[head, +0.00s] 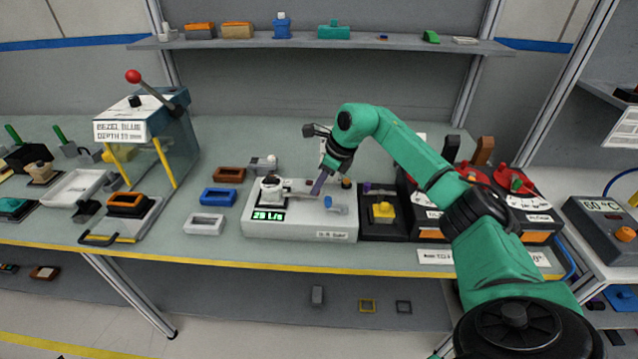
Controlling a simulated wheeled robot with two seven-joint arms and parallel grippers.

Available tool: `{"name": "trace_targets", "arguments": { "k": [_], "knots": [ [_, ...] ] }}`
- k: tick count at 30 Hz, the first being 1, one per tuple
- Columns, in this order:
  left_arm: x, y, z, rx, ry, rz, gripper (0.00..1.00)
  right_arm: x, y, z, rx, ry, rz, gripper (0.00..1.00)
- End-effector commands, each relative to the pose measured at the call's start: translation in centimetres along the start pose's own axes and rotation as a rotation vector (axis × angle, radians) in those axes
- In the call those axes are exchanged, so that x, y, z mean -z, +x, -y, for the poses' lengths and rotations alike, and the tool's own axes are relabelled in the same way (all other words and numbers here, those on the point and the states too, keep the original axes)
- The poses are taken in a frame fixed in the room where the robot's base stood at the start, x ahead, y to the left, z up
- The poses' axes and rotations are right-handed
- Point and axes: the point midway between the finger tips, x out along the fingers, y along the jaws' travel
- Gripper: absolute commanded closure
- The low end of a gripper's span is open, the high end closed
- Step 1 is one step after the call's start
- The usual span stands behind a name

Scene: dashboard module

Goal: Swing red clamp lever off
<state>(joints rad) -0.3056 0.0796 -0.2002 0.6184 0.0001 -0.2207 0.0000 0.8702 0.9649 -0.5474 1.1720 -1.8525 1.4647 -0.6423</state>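I cannot tell which of these, if any, is the clamp lever. My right gripper (317,189) points down over the pale tester box (300,232), well apart from all these red parts. Its fingers are small and seen edge-on, so their opening is unclear. My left gripper is out of view.
A white round fitting (270,188) stands on the tester, left of my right gripper. A black fixture with a yellow block (383,211) adjoins the tester. A shelf (330,44) spans the back.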

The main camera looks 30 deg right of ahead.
Motion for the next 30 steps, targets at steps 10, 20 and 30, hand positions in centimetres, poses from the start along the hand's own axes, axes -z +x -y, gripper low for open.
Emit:
{"name": "trace_targets", "arguments": {
  "k": [10,20,30],
  "knots": [
    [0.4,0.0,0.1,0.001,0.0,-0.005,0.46,0.0,-0.1,-0.1,0.011,0.019,0.002,1.0],
    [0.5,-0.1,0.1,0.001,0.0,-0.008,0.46,0.0,-0.2,-0.9,0.073,0.167,0.005,1.0],
    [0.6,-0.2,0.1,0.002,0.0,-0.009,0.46,-0.2,-0.2,-2.6,0.189,0.448,0.007,1.0]
  ]
}}
